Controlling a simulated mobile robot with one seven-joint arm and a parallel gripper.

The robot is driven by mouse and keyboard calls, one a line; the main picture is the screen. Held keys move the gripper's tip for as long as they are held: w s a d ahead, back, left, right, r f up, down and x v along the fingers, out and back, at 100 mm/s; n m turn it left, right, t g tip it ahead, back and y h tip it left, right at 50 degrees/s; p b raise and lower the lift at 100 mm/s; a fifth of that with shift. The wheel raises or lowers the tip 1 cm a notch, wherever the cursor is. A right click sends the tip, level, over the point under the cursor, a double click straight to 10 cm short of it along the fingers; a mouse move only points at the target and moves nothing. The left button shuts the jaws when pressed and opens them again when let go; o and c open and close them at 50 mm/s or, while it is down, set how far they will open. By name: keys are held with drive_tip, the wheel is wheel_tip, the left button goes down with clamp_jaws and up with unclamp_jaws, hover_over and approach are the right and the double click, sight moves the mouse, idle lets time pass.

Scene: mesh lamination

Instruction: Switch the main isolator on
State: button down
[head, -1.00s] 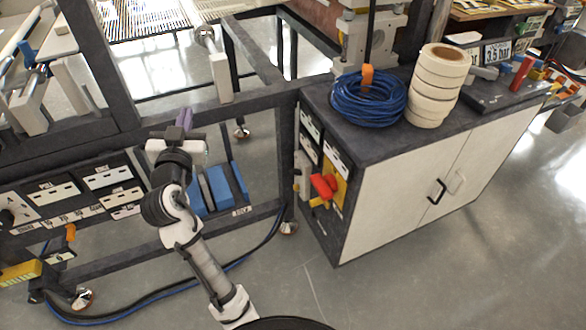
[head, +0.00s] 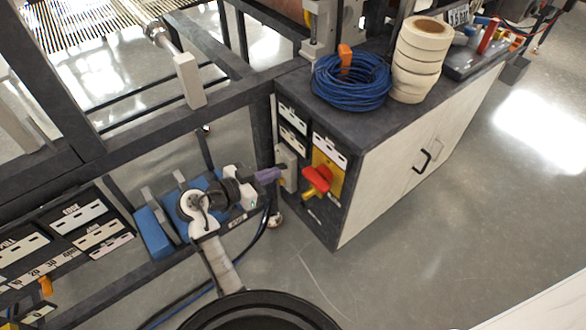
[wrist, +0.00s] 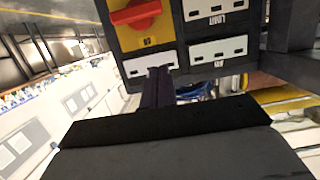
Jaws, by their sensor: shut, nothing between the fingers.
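The main isolator is a red rotary handle (head: 317,181) on a yellow plate (head: 327,178), on the dark end panel of the cabinet. In the wrist view the red handle (wrist: 135,13) is at the top, left of centre, lying roughly crosswise on its yellow plate. My gripper (head: 279,175) is just left of the handle in the head view, pointing at the panel. Its dark fingers (wrist: 158,74) are together and empty, in front of a white label plate below the isolator in the wrist view. Whether the fingertips touch the panel is unclear.
The cabinet top holds a coil of blue hose (head: 352,84) and a stack of cream rolls (head: 418,62). White label plates (head: 330,149) sit above the isolator. A dark machine frame (head: 150,134) stands left of the cabinet. The floor (head: 420,250) to the right is clear.

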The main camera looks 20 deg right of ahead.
sight(319, 177)
drive_tip(key=shift+d, duration=0.2)
drive_tip(key=w+d+f+p, duration=0.3)
drive_tip(key=d+f, duration=0.3)
drive_tip(key=d, duration=0.2)
drive_tip(key=shift+d+f+p, duration=0.3)
drive_tip(key=shift+d+p, duration=0.05)
drive_tip(key=shift+d, duration=0.05)
drive_tip(key=shift+w+f+n+g+b, duration=0.3)
drive_tip(key=shift+n+b, duration=0.25)
drive_tip(key=shift+n, duration=0.25)
idle(0.5)
